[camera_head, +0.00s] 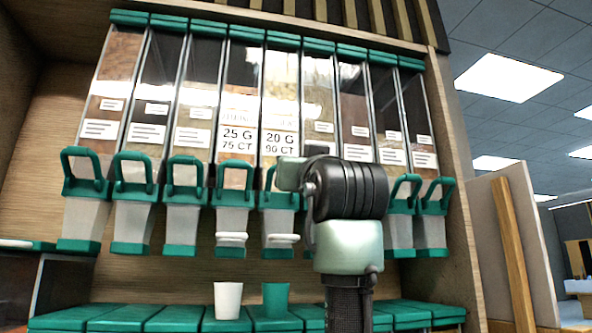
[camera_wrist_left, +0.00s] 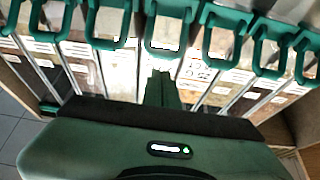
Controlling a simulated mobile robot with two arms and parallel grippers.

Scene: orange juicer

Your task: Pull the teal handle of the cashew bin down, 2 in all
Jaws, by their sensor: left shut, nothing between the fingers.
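A row of clear bins has teal handles, such as the one (camera_head: 234,182) under the "25 G" label and the one (camera_head: 278,187) under the "20 G" label. The handles I can see stand raised. The other labels are too small to read, so I cannot tell which bin is the cashew bin. My left arm (camera_head: 348,190) rises in front of the bins right of the "20 G" bin and hides a handle; its fingertips are hidden there. In the left wrist view my left gripper (camera_wrist_left: 160,82) is shut and empty, close to a teal handle (camera_wrist_left: 172,8); contact is unclear. My right gripper is not in view.
A white cup (camera_head: 228,300) and a teal cup (camera_head: 276,299) stand on the teal-lidded counter (camera_head: 175,318) below the middle bins. A wooden side panel (camera_head: 455,170) bounds the bins at right. Neighbouring handles sit close together.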

